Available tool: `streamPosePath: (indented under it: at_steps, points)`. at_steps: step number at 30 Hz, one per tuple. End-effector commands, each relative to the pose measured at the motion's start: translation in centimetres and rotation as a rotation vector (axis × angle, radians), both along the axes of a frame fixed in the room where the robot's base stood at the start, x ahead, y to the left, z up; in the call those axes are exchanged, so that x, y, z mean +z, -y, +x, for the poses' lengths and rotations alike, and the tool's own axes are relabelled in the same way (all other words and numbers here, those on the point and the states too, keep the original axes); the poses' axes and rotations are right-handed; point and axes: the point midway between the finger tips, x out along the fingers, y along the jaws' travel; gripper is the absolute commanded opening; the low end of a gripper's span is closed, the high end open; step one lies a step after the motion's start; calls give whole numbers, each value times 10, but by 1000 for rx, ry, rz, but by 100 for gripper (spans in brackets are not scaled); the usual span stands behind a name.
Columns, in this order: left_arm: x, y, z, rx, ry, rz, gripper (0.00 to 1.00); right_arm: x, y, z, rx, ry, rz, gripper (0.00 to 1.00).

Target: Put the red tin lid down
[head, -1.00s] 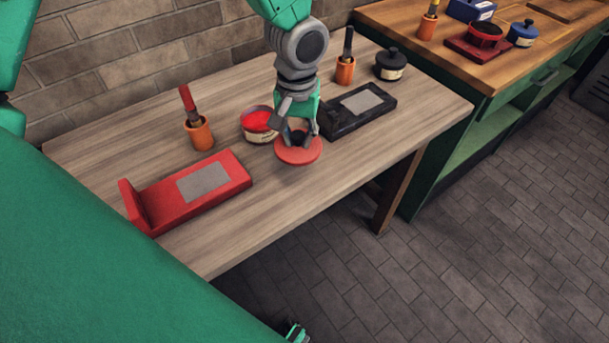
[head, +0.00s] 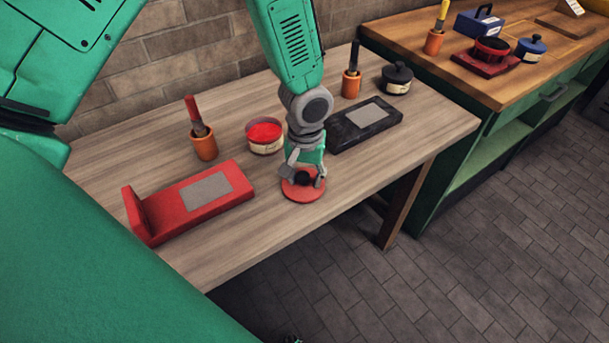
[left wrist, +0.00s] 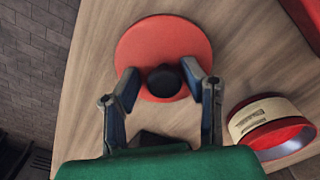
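The red tin lid (head: 300,194) lies flat on the wooden table near its front edge, with its dark knob up. It also shows in the left wrist view (left wrist: 160,38). My left gripper (head: 303,180) is over the lid, with its fingers spread on either side of the knob (left wrist: 164,80). In the left wrist view, small gaps show between the fingers and the knob. The open red tin (head: 265,137), with a cream label and red inside, stands behind and left of the lid.
A red stand (head: 190,202) with a grey pad lies left; a black one (head: 366,124) lies right. Orange cups with brushes (head: 203,143) (head: 351,84) and a black lidded tin (head: 397,78) stand farther back. Bare tabletop surrounds the lid; the front edge (head: 300,230) is close.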

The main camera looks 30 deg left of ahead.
Motion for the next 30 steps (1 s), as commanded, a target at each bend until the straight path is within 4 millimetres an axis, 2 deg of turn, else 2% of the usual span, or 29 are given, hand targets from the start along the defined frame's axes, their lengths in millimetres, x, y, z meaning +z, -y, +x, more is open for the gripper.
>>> streamPosePath:
  at_steps: [8, 11, 14, 24, 30]
  points:
    - [1, -2, -1, 1, 0, -3, 38, 0, 0, 0, 0, 0, 0, 40]
    - [7, -3, 0, 2, 0, -3, 38, 1, 0, 0, 0, 0, 0, 40]
    - [23, -2, 0, 1, 3, -3, 38, 3, 0, 0, 0, 0, 0, 40]
    - [94, 0, 0, 1, 4, -1, 38, 10, 0, 0, 0, 0, 0, 40]
    - [116, -1, 0, 1, 0, -3, 38, 11, 0, 0, 0, 0, 0, 40]
